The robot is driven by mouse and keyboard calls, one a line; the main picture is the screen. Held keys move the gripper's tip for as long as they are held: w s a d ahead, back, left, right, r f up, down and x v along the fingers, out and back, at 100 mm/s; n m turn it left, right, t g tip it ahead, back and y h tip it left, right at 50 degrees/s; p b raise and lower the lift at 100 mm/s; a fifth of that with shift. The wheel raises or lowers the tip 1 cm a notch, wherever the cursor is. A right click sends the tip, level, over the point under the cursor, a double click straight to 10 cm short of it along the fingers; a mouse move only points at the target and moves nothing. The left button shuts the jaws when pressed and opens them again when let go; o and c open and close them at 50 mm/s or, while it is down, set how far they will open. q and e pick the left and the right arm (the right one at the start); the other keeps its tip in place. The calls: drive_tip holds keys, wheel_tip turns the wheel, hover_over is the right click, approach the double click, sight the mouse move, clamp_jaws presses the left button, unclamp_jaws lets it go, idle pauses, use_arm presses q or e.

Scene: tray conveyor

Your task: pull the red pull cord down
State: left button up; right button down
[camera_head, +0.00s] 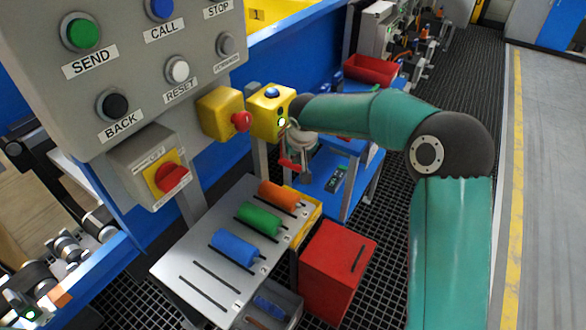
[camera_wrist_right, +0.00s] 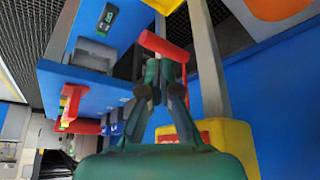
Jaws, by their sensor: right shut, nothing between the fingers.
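The red pull cord's handle (camera_head: 290,164) hangs below the yellow switch box (camera_head: 270,112) in the head view. In the wrist view it is a short red bar (camera_wrist_right: 163,46) just beyond my fingertips. My right gripper (camera_wrist_right: 164,68) is shut with nothing between its fingers, its tips close to the bar. I cannot tell whether they touch it. In the head view my right gripper (camera_head: 303,158) is small and partly mixed with the handle. The cord above the handle is not clear. My left gripper is not in view.
A grey panel (camera_head: 128,128) with buttons fills the upper left, with a red rotary knob (camera_head: 172,178) below. A yellow box with a red button (camera_head: 240,121) stands beside the switch box. Coloured rollers lie on a grey rack (camera_head: 180,262). A red bin (camera_head: 340,262) stands below.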

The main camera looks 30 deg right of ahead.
sight(295, 166)
drive_tip(key=shift+x, duration=2.6)
drive_tip(key=shift+b, duration=0.3)
